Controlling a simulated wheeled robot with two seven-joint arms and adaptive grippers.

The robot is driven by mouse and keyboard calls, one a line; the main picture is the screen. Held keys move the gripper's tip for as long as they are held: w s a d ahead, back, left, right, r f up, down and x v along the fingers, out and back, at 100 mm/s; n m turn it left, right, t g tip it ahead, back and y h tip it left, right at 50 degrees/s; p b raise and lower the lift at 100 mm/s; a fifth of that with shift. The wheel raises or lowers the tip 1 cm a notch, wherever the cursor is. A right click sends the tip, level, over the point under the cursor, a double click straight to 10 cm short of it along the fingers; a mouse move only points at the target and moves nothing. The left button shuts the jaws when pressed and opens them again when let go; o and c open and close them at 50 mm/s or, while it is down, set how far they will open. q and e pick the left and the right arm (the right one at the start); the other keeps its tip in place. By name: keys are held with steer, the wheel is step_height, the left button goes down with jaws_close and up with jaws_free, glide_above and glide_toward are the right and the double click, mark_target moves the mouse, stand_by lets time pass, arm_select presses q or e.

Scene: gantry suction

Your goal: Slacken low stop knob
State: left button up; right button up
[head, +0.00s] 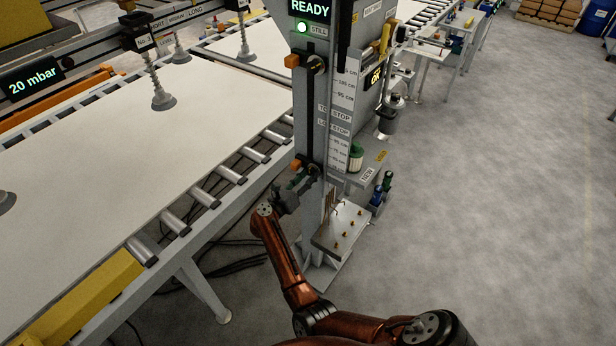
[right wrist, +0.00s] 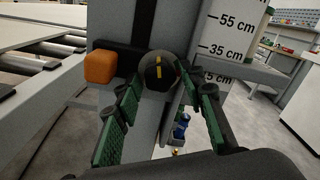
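The low stop knob (right wrist: 158,72) is a dark round knob with a yellow mark, on the grey column beside an orange block (right wrist: 100,67). In the head view the low stop's orange block (head: 295,165) shows on the column, with the knob partly hidden by my gripper. My right gripper (head: 298,184) is at the low stop. In the right wrist view, its green-padded fingers (right wrist: 160,86) are spread apart, one to each side of the knob. I cannot tell whether they touch it. My left gripper is not in view.
The upper stop (head: 316,65) sits higher on the same column, near a printed scale (head: 342,110). A roller conveyor with a white panel (head: 90,140) runs along the left. A small plate with pegs (head: 340,230) stands low at right. Open floor (head: 500,200) lies to the right.

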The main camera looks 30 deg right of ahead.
steer(key=shift+o, duration=0.8)
step_height(320, 180, up, 10)
stand_by(0.4)
